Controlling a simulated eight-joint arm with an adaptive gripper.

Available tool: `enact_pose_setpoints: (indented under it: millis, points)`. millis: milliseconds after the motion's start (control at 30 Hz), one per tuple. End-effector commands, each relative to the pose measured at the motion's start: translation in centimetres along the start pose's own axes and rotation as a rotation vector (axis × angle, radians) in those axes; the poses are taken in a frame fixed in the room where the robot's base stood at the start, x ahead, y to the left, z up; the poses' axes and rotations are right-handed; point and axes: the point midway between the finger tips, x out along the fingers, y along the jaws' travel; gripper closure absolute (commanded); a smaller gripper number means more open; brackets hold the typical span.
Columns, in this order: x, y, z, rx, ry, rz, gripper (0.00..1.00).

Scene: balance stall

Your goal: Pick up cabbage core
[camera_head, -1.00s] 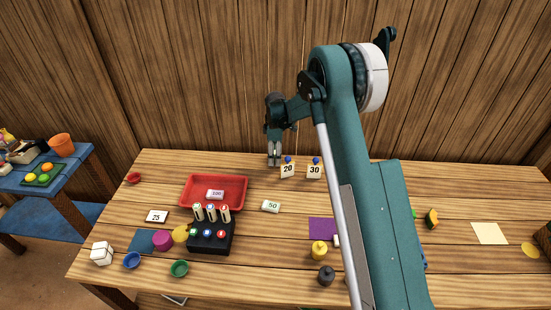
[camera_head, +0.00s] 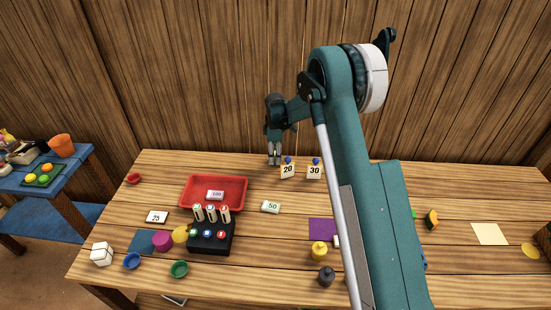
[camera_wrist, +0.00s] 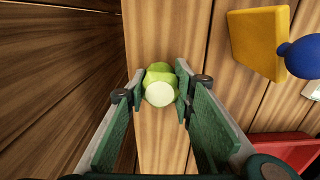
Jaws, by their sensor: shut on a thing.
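The cabbage core (camera_wrist: 160,88) is a small light green piece with a pale round end. In the wrist view it sits between my two fingertips, with a finger touching each side. My gripper (camera_wrist: 158,92) is shut on it. The core is too small to make out there. Whether it still touches the table is hard to tell.
A red tray (camera_head: 240,191) lies in front. The wooden wall (camera_head: 200,80) rises behind. A black block with pegs (camera_head: 211,240) stands nearer the front.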

Motion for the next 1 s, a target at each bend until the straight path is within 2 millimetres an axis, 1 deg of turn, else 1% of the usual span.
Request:
enact_pose_setpoints:
  millis: [167,367,467,800,1000]
  points:
    - [-0.2,0.0,0.0,0.0,0.0,0.0,0.87]
    - [-1.7,0.0,0.0,0.0,0.0,0.0,0.87]
    - [-2.9,0.0,0.0,0.0,0.0,0.0,0.87]
    - [-7.9,0.0,0.0,0.0,0.0,0.0,0.87]
    - [-9.7,0.0,0.0,0.0,0.0,0.0,0.87]
